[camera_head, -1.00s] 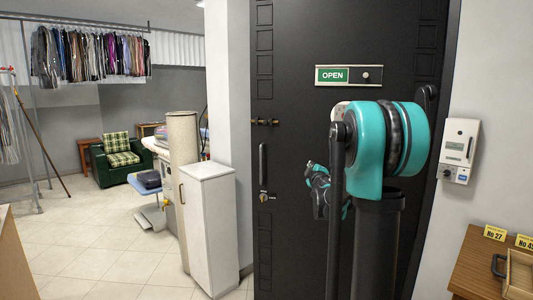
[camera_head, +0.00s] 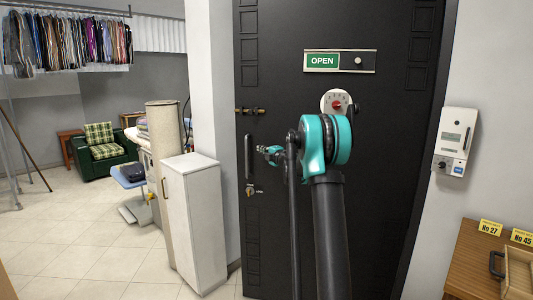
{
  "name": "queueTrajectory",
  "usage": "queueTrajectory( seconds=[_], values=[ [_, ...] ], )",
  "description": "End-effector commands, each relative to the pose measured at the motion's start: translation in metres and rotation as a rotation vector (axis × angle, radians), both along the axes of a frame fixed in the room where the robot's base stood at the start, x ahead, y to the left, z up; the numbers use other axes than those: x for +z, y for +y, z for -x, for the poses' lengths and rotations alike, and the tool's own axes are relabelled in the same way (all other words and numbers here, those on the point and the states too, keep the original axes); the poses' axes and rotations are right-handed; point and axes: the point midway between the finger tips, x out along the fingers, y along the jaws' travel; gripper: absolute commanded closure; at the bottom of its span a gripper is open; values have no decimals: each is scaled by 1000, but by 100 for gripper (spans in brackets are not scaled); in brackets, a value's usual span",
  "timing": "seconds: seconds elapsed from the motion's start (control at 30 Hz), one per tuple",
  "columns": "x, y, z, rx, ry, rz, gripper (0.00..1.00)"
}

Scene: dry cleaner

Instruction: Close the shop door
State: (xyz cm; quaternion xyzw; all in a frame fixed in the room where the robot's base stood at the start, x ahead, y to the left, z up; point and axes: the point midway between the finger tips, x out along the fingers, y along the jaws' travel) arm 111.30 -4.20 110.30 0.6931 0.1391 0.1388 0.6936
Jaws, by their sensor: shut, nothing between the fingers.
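The black shop door (camera_head: 390,180) fills the middle of the head view. It bears a green and white OPEN sign (camera_head: 340,61), a brass bolt (camera_head: 250,111) at its left edge, and a dark vertical handle (camera_head: 248,156). Below the handle is a lock with a key (camera_head: 251,190). I cannot tell whether the door is fully closed. My gripper (camera_head: 259,150) is small in view, shut and empty, just right of the handle. I cannot tell whether it touches the door. My teal and black arm hides part of the door.
A white cabinet (camera_head: 194,222) and a beige roll (camera_head: 165,135) stand left of the door. A wooden counter (camera_head: 470,260) with number tags is at the lower right. A white wall box (camera_head: 456,142) hangs right of the door. Tiled floor (camera_head: 80,245) is free at left.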

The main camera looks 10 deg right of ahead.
Motion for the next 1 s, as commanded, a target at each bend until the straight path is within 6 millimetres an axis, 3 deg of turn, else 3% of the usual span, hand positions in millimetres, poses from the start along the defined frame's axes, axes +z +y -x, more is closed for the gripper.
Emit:
queueTrajectory(
  seconds=[0.1, 0.33, 1.0],
  values=[
    [0, 9, -21, 0, 0, 0, 100],
    [0, -5, -47, -1, 0, -1, 100],
    [0, -11, -62, -12, 0, -1, 100]
  ],
)
